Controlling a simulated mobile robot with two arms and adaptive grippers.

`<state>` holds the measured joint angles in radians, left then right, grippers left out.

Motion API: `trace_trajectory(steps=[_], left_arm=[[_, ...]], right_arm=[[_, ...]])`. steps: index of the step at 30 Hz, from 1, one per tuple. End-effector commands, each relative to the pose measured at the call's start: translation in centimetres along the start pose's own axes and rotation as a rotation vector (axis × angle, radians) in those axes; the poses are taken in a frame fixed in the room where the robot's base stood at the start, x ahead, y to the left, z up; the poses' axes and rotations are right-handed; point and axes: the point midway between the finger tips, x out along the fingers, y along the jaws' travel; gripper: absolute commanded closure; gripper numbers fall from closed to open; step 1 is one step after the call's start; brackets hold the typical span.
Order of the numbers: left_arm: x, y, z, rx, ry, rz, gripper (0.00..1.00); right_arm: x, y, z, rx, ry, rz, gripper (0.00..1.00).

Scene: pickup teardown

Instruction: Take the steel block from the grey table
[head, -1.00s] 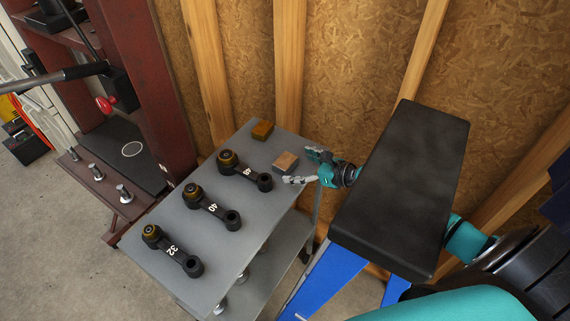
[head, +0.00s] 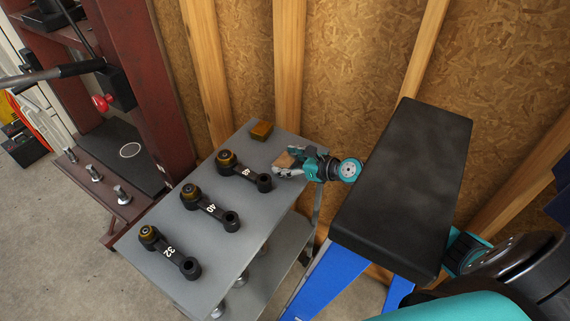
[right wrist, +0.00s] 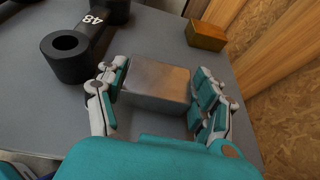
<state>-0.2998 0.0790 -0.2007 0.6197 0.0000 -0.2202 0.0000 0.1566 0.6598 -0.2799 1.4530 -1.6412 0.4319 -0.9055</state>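The steel block (head: 284,160) sits on the grey table (head: 252,205) near its back right corner. In the right wrist view the steel block (right wrist: 155,82) is a plain metallic box with a brownish sheen on top. My right gripper (head: 286,165) reaches in from the right with one finger on each side of the block. In the right wrist view the gripper (right wrist: 158,92) straddles the block, its pads very close to the two sides; I cannot make out firm contact. The block appears to rest on the tabletop. My left gripper is not in view.
A brass-coloured block (head: 261,130) lies beyond the steel block. Black link arms marked 48 (head: 243,172), 40 (head: 209,208) and 32 (head: 168,251) lie on the table. A black padded bench (head: 405,185) stands right; a dark red press (head: 150,90) stands left.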

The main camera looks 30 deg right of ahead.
Motion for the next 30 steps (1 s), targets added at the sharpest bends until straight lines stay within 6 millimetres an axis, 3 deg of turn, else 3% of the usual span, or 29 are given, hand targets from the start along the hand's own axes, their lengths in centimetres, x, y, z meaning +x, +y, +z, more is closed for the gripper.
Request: trace_trajectory(steps=[1,9,20,30], left_arm=[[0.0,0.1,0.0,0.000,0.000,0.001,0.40],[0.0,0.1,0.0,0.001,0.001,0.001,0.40],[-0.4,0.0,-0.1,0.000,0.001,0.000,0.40],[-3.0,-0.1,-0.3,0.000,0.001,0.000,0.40]], right_arm=[[0.0,0.0,0.0,-0.001,0.000,0.000,0.55],[0.0,0.0,0.0,-0.001,0.000,0.000,0.91],[-0.2,-0.1,0.7,-0.002,-0.006,-0.003,0.91],[-1.2,-0.1,3.3,-0.003,-0.007,-0.002,0.91]])
